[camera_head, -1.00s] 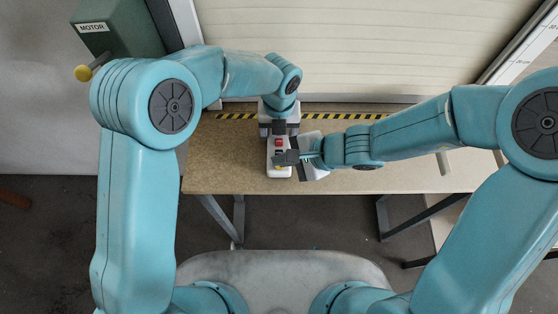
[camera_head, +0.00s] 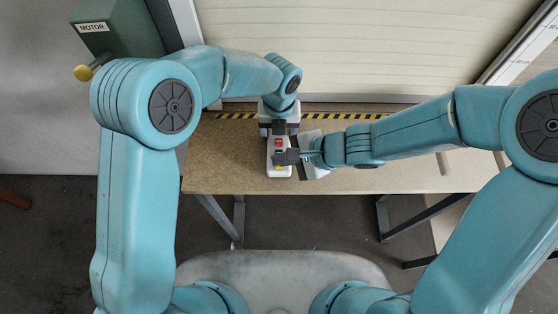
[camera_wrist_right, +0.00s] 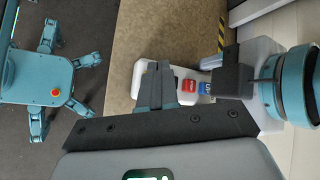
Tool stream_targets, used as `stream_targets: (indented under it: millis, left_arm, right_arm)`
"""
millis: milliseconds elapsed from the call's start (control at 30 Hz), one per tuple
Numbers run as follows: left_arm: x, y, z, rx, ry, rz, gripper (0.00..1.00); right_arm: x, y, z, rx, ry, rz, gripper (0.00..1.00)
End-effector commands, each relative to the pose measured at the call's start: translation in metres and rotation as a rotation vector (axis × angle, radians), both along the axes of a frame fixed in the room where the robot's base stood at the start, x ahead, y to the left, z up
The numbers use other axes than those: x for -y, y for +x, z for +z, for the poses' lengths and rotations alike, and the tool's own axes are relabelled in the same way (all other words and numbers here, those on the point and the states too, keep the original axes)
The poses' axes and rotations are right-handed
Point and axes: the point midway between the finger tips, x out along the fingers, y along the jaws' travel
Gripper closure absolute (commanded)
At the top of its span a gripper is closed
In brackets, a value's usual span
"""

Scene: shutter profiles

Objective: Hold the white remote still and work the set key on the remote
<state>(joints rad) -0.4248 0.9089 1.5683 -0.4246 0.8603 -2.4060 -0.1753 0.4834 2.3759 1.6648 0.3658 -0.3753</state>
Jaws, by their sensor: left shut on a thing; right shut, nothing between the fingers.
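The white remote (camera_head: 279,172) lies on the wooden bench top with its near end toward me. A red key (camera_head: 278,142) shows on its face; in the right wrist view a red key (camera_wrist_right: 188,86) and a blue key (camera_wrist_right: 205,88) show. My left gripper (camera_head: 279,128) is shut on the remote's far part; its dark fingers also show in the right wrist view (camera_wrist_right: 231,68). My right gripper (camera_head: 288,157) is shut and empty, its dark fingertips (camera_wrist_right: 156,84) over the remote's nearer half. They hide part of the key face, so I cannot tell the set key or whether it is touched.
The bench top (camera_head: 225,165) is clear left of the remote. A black and yellow striped strip (camera_head: 236,116) runs along its back, before the pale slatted shutter (camera_head: 370,50).

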Motion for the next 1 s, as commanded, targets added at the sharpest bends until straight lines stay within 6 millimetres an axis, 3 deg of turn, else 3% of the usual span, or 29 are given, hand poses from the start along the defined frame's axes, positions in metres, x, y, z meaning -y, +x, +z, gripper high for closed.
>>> stream_targets:
  millis: [533,1000]
  left_arm:
    - [0.000,0.000,0.000,0.001,0.000,0.000,0.69]
    - [0.000,0.000,0.000,0.001,0.000,0.000,0.69]
  right_arm:
    - [0.000,0.000,0.010,0.003,0.001,0.000,1.00]
    - [0.000,0.000,0.054,0.004,0.001,0.001,1.00]
